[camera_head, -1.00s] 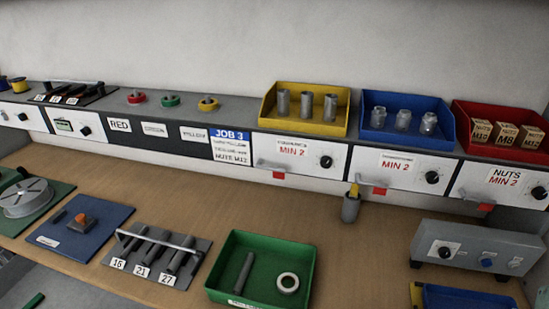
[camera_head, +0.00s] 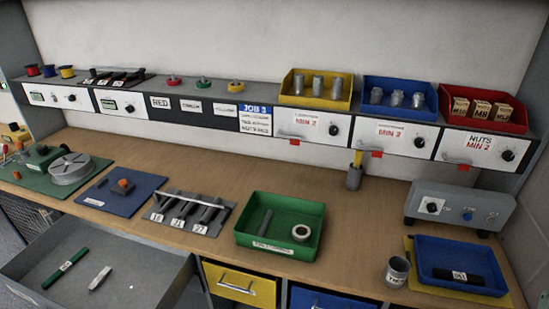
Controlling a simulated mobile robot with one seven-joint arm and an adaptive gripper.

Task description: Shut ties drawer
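A grey, open-topped drawer (camera_head: 60,245) juts out from the bench front at lower left. A green labelled strip (camera_head: 66,268) and a pale labelled piece (camera_head: 100,278) lie apart on its floor. I cannot read a ties label on it. A shut yellow drawer (camera_head: 240,284) with a silver handle sits under the bench to its right. A blue drawer front (camera_head: 325,299) beside that is cut off by the picture's bottom edge. My gripper is not in view.
The wooden bench top (camera_head: 340,215) holds a green tray (camera_head: 312,207), a rack of grey bars (camera_head: 185,212), a blue board (camera_head: 122,198), a grey cup (camera_head: 397,271) and a blue tray (camera_head: 462,290). A shelf above carries yellow, blue and red bins (camera_head: 490,104).

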